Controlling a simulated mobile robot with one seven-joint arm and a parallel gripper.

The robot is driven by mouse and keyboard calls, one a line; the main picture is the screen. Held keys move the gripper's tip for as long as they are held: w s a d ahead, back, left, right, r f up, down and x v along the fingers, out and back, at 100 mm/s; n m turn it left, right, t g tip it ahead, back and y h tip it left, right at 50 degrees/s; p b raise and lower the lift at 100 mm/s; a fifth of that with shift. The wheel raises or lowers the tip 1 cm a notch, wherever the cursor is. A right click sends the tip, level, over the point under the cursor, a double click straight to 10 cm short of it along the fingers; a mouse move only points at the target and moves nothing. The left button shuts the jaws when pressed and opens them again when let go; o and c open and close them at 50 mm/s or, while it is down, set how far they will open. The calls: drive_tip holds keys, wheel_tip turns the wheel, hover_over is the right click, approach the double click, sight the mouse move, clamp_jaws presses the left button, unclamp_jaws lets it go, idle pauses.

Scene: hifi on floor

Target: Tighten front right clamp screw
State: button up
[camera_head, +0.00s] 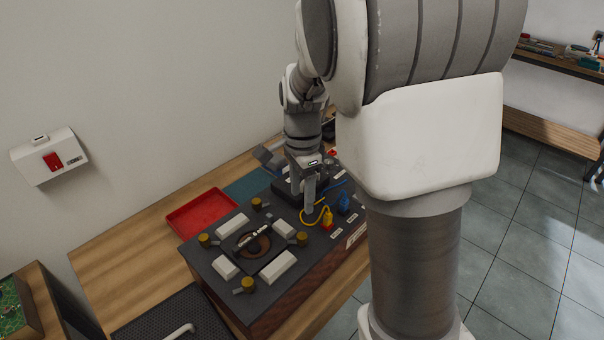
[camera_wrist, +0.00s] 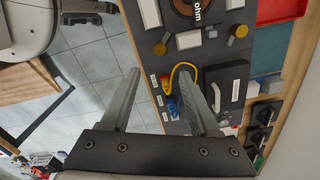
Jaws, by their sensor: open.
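A dark fixture box (camera_head: 225,290) stands on the wooden bench with a round ohm-marked part (camera_head: 254,243) in its middle, ringed by pale blocks and brass-knobbed clamp screws. The front right clamp screw (camera_head: 302,238) is the one nearest the cable plugs; it also shows in the wrist view (camera_wrist: 160,48) near the front edge. My gripper (camera_head: 309,205) is over the box's far right part, beside the yellow cable. In the wrist view my gripper (camera_wrist: 161,73) has its fingers wide apart with nothing held. The clamp screw lies beyond the fingertips, apart from them. Its tightness cannot be told.
A yellow cable (camera_wrist: 188,68) loops up close to the fingers, with a blue plug (camera_wrist: 173,103) beside it. A black case (camera_wrist: 228,85) lies near the right finger. A red tray (camera_head: 200,213) sits behind the box. A black mat (camera_head: 175,317) lies at the near left.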

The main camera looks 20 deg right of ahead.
drive_tip(key=shift+r, duration=2.35)
drive_tip(key=s+a+r+n+t, duration=0.1)
drive_tip(key=s+r+n+t, duration=0.25)
drive_tip(key=s+n, duration=0.5)
drive_tip(key=s+r+n+t, duration=0.2)
drive_tip(key=s+r+n, duration=0.4)
drive_tip(key=s, duration=0.4)
wheel_tip(320, 180, down, 36)
drive_tip(key=n+b, duration=0.1)
drive_tip(key=b, duration=3.3)
drive_tip(key=shift+w+a+b, duration=0.15)
drive_tip(key=shift+w+b, duration=0.1)
drive_tip(key=shift+b, duration=0.05)
